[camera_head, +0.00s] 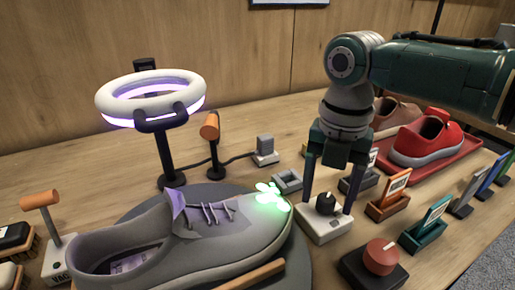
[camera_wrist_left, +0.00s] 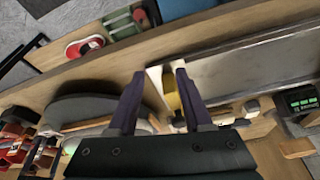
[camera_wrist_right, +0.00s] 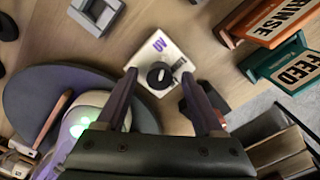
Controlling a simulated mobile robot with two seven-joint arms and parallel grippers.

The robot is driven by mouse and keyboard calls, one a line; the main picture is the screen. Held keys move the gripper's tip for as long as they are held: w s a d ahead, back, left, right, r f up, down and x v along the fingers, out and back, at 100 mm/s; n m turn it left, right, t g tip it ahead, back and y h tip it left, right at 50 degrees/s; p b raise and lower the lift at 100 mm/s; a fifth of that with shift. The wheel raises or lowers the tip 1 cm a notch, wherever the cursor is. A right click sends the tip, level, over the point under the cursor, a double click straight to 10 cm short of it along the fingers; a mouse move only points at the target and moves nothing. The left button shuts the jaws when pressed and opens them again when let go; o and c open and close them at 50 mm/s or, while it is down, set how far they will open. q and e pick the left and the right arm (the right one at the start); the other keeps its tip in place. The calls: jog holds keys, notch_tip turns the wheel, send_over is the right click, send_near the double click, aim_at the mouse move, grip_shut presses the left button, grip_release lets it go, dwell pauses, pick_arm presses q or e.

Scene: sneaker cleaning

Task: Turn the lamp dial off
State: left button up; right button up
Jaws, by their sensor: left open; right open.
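The lamp dial is a black round knob (camera_head: 325,203) on a small white base (camera_head: 322,228). In the right wrist view the knob (camera_wrist_right: 160,75) carries a white mark, and its base (camera_wrist_right: 147,52) is lettered "UV". My right gripper (camera_head: 328,196) points down over the base, its open fingers on either side of the knob; I cannot tell if they touch it. The ring lamp (camera_head: 116,103) at the left glows purple. My left gripper (camera_wrist_left: 160,74) is open in the left wrist view and out of the head view. A white and yellow item shows between its fingers.
A grey sneaker (camera_head: 232,232) with a glowing green patch lies on a dark round mat (camera_head: 300,262) left of the dial. A red knob (camera_head: 380,256) stands in front. Card holders (camera_head: 388,206) and a red shoe (camera_head: 425,140) are at the right.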

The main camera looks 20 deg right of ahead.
grip_shut()
dwell(0.5)
